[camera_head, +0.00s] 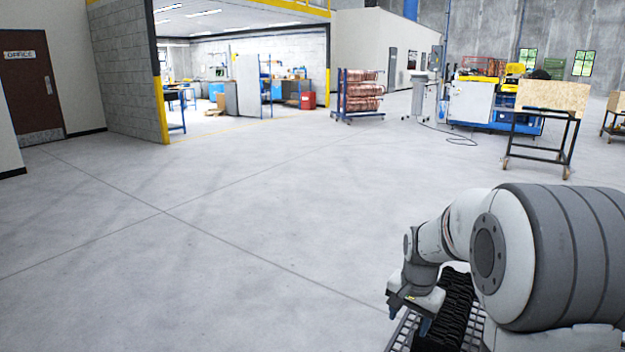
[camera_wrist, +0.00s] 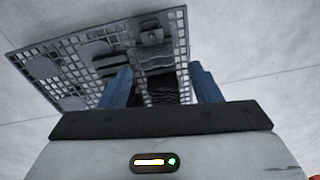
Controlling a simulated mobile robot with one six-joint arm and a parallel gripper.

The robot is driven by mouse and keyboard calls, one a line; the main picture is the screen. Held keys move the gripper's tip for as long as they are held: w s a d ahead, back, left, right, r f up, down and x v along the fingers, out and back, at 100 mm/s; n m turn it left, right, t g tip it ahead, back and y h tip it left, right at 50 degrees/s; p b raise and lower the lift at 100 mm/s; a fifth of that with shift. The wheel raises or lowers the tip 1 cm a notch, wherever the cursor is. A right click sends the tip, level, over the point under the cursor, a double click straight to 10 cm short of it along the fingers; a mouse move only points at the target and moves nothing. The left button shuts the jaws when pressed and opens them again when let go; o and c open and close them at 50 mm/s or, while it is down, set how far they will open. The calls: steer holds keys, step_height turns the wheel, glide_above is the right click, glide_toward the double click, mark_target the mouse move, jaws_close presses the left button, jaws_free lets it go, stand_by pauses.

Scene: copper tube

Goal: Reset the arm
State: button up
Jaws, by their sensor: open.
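My gripper (camera_wrist: 160,88) fills the lower part of the wrist view, with its two blue fingers apart and nothing between them. In the head view my gripper (camera_head: 409,318) points down at the lower right, at the end of my folded grey and white arm. Below and beyond the fingers, the wrist view shows my own grid-like deck with dark parts on it. No copper tube is in the grip.
A wide grey floor (camera_head: 190,235) lies open ahead and to the left. A rack with copper coils (camera_head: 360,92) stands at the back. A blue and white machine (camera_head: 495,100) and a cart with a wooden panel (camera_head: 553,96) stand at the back right. A brown door (camera_head: 33,85) is at left.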

steer(key=s+a+r+n+p, duration=0.2)
steer(key=s+r+p, duration=0.2)
steer(key=s+r, duration=0.2)
steer(key=s+a+r+n+p, duration=0.2)
steer(key=s+r+n+p, duration=0.1)
steer(key=s+r, duration=0.4)
steer(key=s+a+r+n+t+p, duration=0.1)
steer(key=s+a+r+n+p, duration=0.1)
steer(key=s+r+p, duration=0.3)
steer(key=s+r+n, duration=0.1)
steer(key=s+r, duration=0.1)
steer(key=s, duration=0.2)
steer(key=shift+a, duration=0.1)
